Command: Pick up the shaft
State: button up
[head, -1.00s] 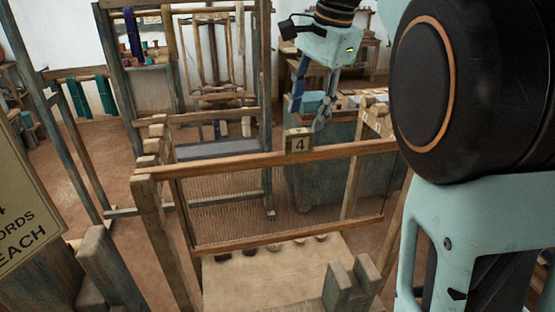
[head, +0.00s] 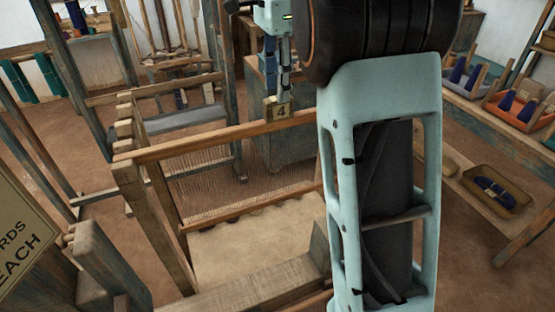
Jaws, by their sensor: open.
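The shaft is a wooden frame with an upper bar (head: 215,139), a lower bar and many thin upright heddles (head: 215,185) between them. A small block marked 4 (head: 281,111) stands on its upper bar. The bar's left end rests on a stepped wooden post (head: 140,190); its right end is hidden behind my arm. My gripper (head: 277,92) points down just above the numbered block, in line with the upper bar. Its fingers are seen nearly edge-on, with nothing visibly held. I cannot tell whether they touch the block or bar.
A pale cloth-like surface (head: 255,245) lies below the shaft. A loom frame (head: 155,88) stands behind. At right, a bench (head: 462,178) holds a tray with a dark blue bundle (head: 497,190), with bins beyond. A lettered sign (head: 22,240) is at left.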

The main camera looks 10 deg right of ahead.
aim_at(279, 106)
jog(key=shift+d+f, duration=0.2)
jog(key=shift+f, duration=2.7)
jog(key=shift+c, duration=0.5)
grip_shut()
